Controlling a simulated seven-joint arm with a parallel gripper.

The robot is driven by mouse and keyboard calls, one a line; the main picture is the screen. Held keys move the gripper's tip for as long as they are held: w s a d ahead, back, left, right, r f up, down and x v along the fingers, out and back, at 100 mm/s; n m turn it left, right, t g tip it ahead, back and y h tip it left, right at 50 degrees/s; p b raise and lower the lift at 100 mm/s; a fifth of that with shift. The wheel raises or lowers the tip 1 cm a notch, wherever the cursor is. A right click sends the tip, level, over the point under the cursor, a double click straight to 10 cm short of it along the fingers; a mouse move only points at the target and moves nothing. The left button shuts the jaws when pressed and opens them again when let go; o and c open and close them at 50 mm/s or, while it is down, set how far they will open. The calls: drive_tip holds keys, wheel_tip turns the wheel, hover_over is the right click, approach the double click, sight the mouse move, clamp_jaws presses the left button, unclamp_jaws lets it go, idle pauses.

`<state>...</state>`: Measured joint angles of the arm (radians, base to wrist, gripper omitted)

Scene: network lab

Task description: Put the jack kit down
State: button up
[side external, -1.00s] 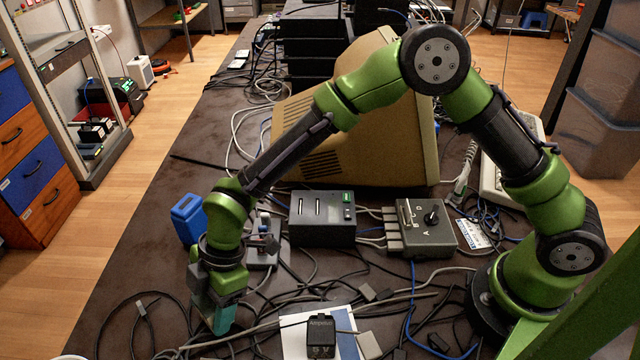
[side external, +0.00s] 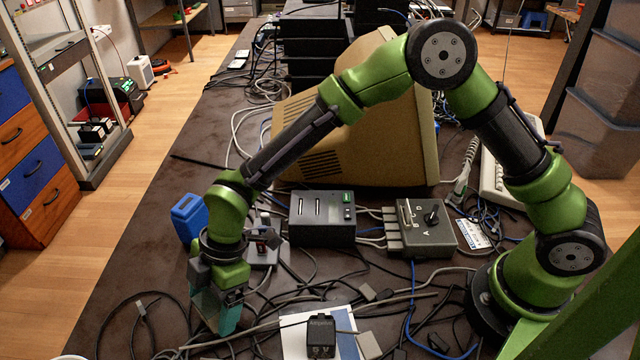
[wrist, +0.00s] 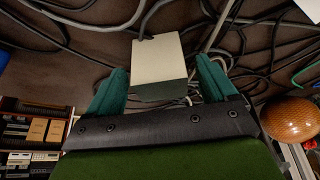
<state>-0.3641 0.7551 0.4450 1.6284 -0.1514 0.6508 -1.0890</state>
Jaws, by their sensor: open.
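A pale, boxy piece (wrist: 158,58), which I take to be the jack kit, lies between my fingertips in the wrist view. Its near face is darker. Narrow gaps show between it and both teal fingers. My gripper (wrist: 159,88) is open around it, pointing down low over the brown table (side external: 150,260). In the side external view my gripper (side external: 217,312) is at the table's left front, and its fingers hide the piece. I cannot see its underside clearly.
Loose cables (side external: 270,325) run around my gripper. A black adapter (side external: 321,335) on a white and blue sheet lies to its right. A blue container (side external: 189,217) stands behind it. A switch box (side external: 421,227) is farther right. A round orange-brown object (wrist: 288,120) shows in the wrist view.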

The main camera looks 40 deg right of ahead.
drive_tip(key=d+r+m+t+h, duration=0.15)
drive_tip(key=d+r+m, duration=0.35)
drive_tip(key=d+r, duration=1)
drive_tip(key=s+d+r+m+t, duration=0.2)
drive_tip(key=s+d+r+m, duration=0.1)
drive_tip(key=s+d+m, duration=0.3)
drive_tip(key=s+d+r+m+t+h, duration=0.1)
drive_tip(key=s+d+r+m+t, duration=0.2)
drive_tip(key=s+d+m, duration=0.3)
drive_tip(key=d+r+m, duration=0.1)
drive_tip(key=d+m, duration=0.4)
drive_tip(key=d, duration=0.1)
drive_tip(key=shift+s+d+t, duration=0.3)
drive_tip(key=shift+d+t, duration=0.05)
drive_tip(key=shift+d, duration=0.05)
